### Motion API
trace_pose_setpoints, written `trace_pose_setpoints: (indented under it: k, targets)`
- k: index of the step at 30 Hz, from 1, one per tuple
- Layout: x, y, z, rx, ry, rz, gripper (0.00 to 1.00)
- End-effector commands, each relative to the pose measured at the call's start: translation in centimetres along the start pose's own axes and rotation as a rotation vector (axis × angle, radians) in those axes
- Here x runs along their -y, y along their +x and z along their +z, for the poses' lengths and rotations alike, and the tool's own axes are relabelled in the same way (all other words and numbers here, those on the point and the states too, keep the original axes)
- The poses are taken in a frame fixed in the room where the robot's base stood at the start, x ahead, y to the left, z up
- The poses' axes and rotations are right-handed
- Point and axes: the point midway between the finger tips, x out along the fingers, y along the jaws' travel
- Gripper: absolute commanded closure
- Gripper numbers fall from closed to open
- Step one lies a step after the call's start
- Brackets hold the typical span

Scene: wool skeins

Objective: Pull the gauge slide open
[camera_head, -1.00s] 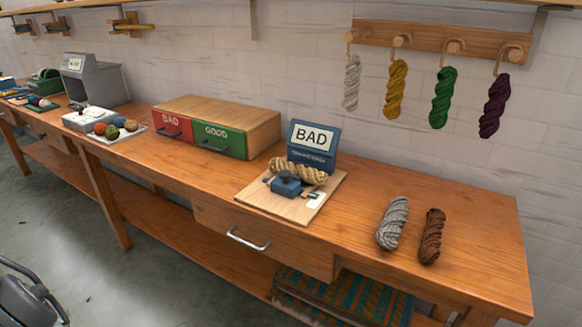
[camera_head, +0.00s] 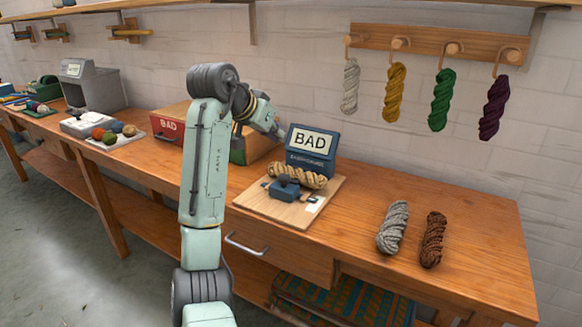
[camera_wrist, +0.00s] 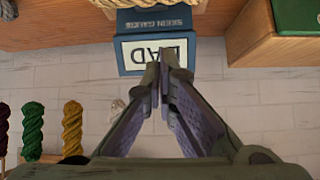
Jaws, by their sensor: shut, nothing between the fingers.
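The skein gauge (camera_head: 311,152) is a blue box with a "BAD" display, standing on a light wooden board (camera_head: 262,204). A tan twisted skein (camera_head: 305,179) lies in front of the box. The gauge slide (camera_head: 285,189), a small blue block, sits at the front of the skein. In the wrist view the gauge (camera_wrist: 157,55) appears upside down, with only the skein's edge (camera_wrist: 145,3) at the top; the slide is out of that view. My gripper (camera_wrist: 163,78) is shut and empty, its fingertips overlapping the display in view. In the head view my gripper (camera_head: 277,133) is beside the display's left edge.
The red "BAD" drawer (camera_head: 168,130) and its cabinet stand left, partly behind my arm. Grey (camera_head: 392,228) and brown (camera_head: 433,240) skeins lie to the right. Several skeins hang on the wall rack (camera_head: 428,38). The bench (camera_head: 365,195) is clear between board and loose skeins.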

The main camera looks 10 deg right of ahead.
Motion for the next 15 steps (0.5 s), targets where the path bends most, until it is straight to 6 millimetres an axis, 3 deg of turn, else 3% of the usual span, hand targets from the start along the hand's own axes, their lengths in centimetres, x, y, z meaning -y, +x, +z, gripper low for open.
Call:
trace_pose_setpoints:
  k: [4,15]
  targets:
    - [-2.1,1.0,0.9,0.104,0.034,0.070,1.00]
    - [-2.4,1.2,1.2,0.123,0.039,0.083,1.00]
